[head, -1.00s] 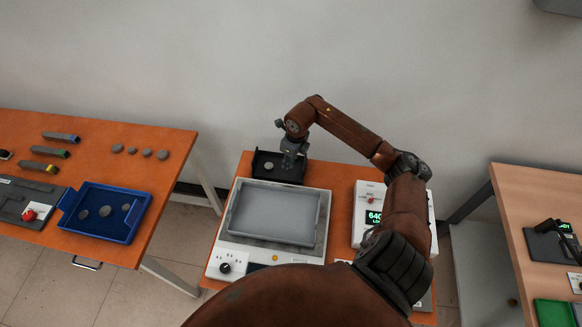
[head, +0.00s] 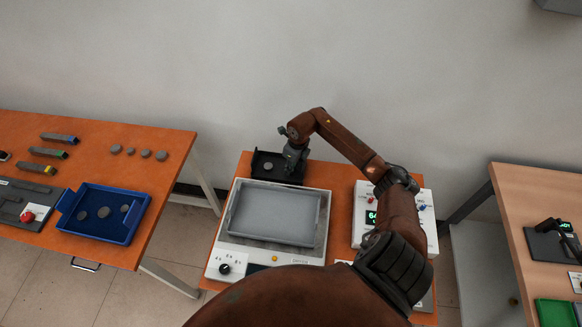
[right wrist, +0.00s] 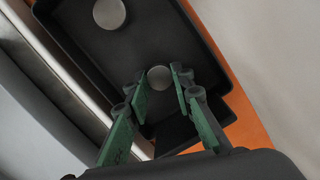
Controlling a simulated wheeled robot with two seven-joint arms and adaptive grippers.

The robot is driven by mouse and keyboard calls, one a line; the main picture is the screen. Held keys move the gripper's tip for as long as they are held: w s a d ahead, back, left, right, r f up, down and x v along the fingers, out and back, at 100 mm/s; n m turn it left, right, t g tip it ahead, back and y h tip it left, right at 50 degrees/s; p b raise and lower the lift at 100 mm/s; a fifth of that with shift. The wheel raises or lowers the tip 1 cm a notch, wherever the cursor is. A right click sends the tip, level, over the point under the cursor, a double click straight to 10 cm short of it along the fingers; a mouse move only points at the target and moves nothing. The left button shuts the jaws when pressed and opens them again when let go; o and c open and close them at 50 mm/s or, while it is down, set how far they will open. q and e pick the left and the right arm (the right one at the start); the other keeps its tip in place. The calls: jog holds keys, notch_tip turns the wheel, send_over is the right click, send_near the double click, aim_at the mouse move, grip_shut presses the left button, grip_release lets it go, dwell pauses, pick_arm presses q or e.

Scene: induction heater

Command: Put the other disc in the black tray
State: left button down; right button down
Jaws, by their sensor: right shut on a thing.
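The black tray (head: 257,174) stands at the back of the middle table, behind the heater. One grey disc (head: 268,166) lies in it, left of my right gripper (head: 291,170); this disc also shows in the right wrist view (right wrist: 109,14). My right gripper is over the right part of the tray, fingers pointing down. In the right wrist view, a second grey disc (right wrist: 159,78) is between the fingertips, and the gripper is shut on it. I cannot tell whether this disc touches the tray floor. My left gripper is not in view.
The heater with a grey pan (head: 272,213) stands just in front of the black tray. A white box with a display (head: 395,207) is to its right. A blue tray (head: 130,230) with discs, loose discs and bars are on the left table.

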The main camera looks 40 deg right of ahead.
jog(key=c, duration=1.7)
grip_release()
jog(key=shift+o, duration=0.2)
jog(key=shift+r, duration=0.35)
notch_tip(320, 180, up, 11)
jog(key=s, duration=0.1)
jog(key=shift+s+d+r+p, duration=0.2)
jog(key=shift+s+d+p, duration=0.05)
jog(key=shift+s+p, duration=0.15)
jog(key=shift+f, duration=0.1)
